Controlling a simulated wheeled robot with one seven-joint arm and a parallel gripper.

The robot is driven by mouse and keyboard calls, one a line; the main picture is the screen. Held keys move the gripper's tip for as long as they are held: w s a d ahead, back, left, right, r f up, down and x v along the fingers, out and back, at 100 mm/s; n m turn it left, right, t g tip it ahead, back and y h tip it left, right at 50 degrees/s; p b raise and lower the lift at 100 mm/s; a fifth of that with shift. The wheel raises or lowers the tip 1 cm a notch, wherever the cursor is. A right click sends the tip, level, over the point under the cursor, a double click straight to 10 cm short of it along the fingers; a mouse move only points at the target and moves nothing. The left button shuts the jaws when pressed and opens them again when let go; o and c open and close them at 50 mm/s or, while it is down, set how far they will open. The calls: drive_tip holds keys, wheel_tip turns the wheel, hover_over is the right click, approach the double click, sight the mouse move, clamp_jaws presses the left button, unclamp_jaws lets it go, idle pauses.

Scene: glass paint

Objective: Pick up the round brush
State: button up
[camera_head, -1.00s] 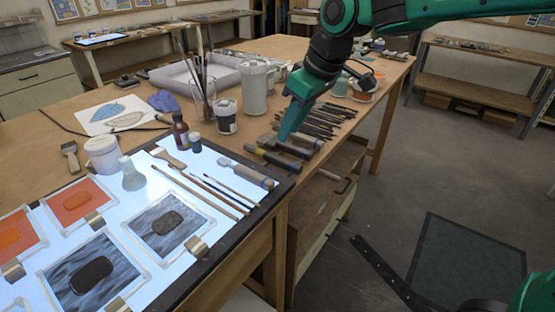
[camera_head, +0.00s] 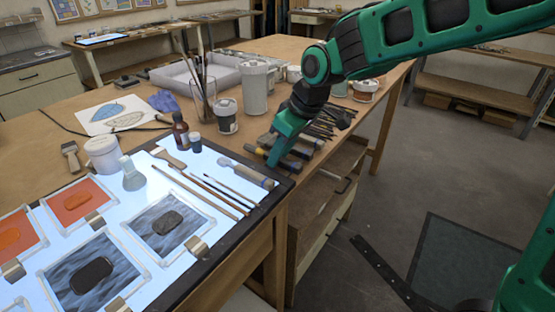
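Several slim, long-handled brushes (camera_head: 212,193) lie side by side on the lit panel (camera_head: 142,190), slanting from upper left to lower right. I cannot tell which of them is the round brush. A short, wide flat brush (camera_head: 169,158) lies at their upper left end. A thicker, pale-handled tool (camera_head: 248,174) lies to their right near the panel's edge. My gripper (camera_head: 271,164) points down just beyond the panel's right edge, above or beside dark-handled tools on the wooden table. It is apart from the slim brushes. Its fingers are too small and edge-on to show any opening.
A brown bottle (camera_head: 181,132), a small dark-labelled jar (camera_head: 226,118) and a glass of upright brushes (camera_head: 203,102) stand behind the panel. A white canister (camera_head: 255,88) stands further back. Painted glass panes (camera_head: 167,226) cover the panel's front. Open floor lies right.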

drive_tip(key=shift+f, duration=0.2)
idle(0.6)
clamp_jaws()
